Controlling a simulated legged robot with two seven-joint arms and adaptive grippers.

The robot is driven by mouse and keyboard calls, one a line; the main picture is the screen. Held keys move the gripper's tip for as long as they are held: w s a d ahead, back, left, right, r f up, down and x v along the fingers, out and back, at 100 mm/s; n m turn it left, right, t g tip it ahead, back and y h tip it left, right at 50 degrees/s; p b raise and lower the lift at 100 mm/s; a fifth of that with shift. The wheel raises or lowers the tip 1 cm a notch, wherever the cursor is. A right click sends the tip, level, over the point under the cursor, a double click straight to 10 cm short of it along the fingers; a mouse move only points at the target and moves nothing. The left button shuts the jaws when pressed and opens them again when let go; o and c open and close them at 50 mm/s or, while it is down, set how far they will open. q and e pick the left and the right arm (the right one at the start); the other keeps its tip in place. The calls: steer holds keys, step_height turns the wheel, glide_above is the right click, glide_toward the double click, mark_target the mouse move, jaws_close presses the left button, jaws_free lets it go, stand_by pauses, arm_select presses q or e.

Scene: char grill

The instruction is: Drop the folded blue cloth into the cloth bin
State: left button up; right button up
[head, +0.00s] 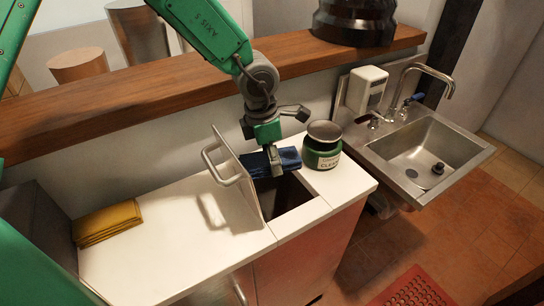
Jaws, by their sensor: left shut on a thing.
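The folded blue cloth (289,158) is in my left gripper (275,165). The gripper points down and is shut on the cloth near its left part; the fingers hide some of it. The cloth is at the back edge of the cloth bin (290,199), a dark square opening in the white counter. I cannot tell whether the cloth touches the counter. The bin's lid (238,178), with a metal handle, stands raised on the opening's left side, close to the gripper. My right gripper is not in view.
A folded yellow cloth (107,222) lies at the counter's left. A steel sink (420,150) is at the right. A wooden ledge (170,90) runs behind. The counter's middle is clear.

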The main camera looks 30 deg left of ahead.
mark_target(264, 157)
arm_select(q)
steer(key=o, duration=1.3)
steer(key=shift+o, duration=0.2)
step_height(264, 157, up, 12)
steer(key=s+a, duration=0.1)
steer(key=shift+a, duration=0.2)
steer(key=shift+f, duration=0.1)
